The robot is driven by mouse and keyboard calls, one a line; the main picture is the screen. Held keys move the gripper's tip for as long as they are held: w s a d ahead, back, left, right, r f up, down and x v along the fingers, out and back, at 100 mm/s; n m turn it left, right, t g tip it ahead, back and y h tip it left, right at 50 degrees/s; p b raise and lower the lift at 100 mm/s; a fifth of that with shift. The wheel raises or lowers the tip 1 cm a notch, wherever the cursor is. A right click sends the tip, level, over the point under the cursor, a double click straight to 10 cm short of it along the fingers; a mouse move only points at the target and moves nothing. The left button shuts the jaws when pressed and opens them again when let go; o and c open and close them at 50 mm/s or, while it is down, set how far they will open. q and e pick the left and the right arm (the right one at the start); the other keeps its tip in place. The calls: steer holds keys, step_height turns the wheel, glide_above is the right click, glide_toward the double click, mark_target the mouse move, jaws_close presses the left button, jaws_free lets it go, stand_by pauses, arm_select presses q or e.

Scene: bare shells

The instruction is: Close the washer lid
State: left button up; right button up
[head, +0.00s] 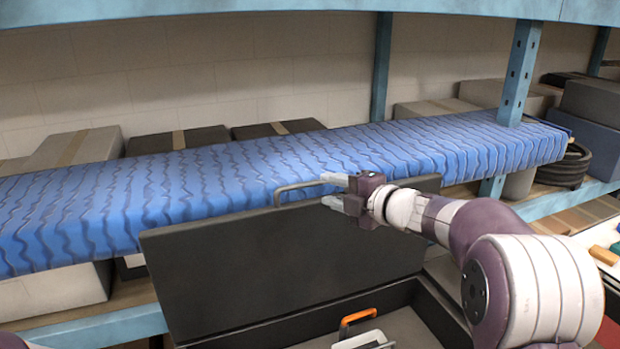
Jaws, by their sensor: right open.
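The lid (280,262) is a dark grey flat panel, standing raised and tilted at the back of a dark open box (440,312). A metal bar handle (305,186) sticks up at the lid's top edge. My right gripper (332,190) is open at the right end of this handle, above the lid's top edge. Its fingers overlap the handle in the picture; I cannot tell whether they touch it. My left gripper is out of view.
An orange-and-white object (358,322) sits inside the box. Behind the lid is a shelf covered with a blue wavy-patterned cloth (200,190), with boxes (75,150) behind it and blue posts (518,75). Small coloured items (604,255) lie at the right.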

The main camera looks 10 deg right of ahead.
mark_target(316, 185)
steer(key=p+x, duration=0.1)
steer(key=x, duration=0.5)
steer(key=shift+w, duration=0.3)
steer(key=shift+a, duration=0.2)
steer(key=shift+w+d+f, duration=0.15)
steer(key=shift+d, duration=0.1)
steer(key=shift+c, duration=0.6)
jaws_close()
